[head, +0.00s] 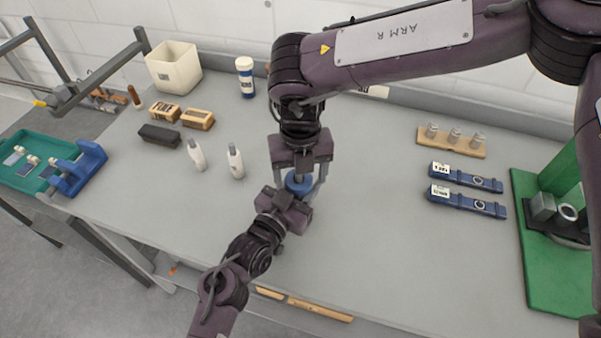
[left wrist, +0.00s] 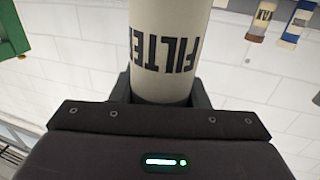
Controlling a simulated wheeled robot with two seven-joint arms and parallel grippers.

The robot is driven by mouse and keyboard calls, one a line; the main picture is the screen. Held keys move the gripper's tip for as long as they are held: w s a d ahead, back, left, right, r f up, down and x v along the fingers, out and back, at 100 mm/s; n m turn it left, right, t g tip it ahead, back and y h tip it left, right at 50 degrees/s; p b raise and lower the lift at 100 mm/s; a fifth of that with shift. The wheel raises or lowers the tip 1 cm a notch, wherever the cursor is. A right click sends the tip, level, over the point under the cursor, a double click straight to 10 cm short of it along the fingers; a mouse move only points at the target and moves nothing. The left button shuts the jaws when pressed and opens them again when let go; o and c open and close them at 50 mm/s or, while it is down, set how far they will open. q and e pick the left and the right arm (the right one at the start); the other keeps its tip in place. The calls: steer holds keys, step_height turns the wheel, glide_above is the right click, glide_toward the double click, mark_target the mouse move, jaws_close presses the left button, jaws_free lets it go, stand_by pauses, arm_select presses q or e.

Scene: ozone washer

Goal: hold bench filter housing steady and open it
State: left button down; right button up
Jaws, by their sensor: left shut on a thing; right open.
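The bench filter housing stands at the middle of the bench. In the head view I see its blue cap (head: 298,185), while its body is mostly hidden behind my grippers. In the left wrist view its white cylindrical body (left wrist: 165,45) shows, with dark "FILTER" lettering upside down. My left gripper (head: 289,200) is shut on the body from the front, and its fingers also show on both sides of the body in the left wrist view (left wrist: 163,92). My right gripper (head: 300,176) is open above the cap, its fingers apart on either side of it; I cannot tell whether they touch.
Two white bottles (head: 236,162) stand left of the grippers, with small boxes (head: 197,119), a dark block (head: 159,136) and a cream bin (head: 173,68) beyond. Two blue tools (head: 467,201), a wooden rack (head: 451,142) and a green stand (head: 545,260) are at right. Bench between is clear.

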step_height(320, 180, up, 4)
steer(key=shift+a+r, duration=0.1)
steer(key=shift+r, duration=0.15)
steer(key=shift+c, duration=0.4)
steer(key=m, duration=0.1)
steer(key=r+m, duration=0.1)
steer(key=m, duration=0.3)
steer(key=shift+a+r, duration=0.25)
steer(key=shift+r, duration=0.05)
steer(key=m, duration=0.1)
steer(key=r+m, duration=0.1)
steer(key=m, duration=0.3)
steer(key=shift+d+r, duration=0.25)
steer(key=shift+r, duration=0.05)
steer(key=shift+f, duration=3.9)
steer(key=c, duration=1)
steer(key=n, duration=1)
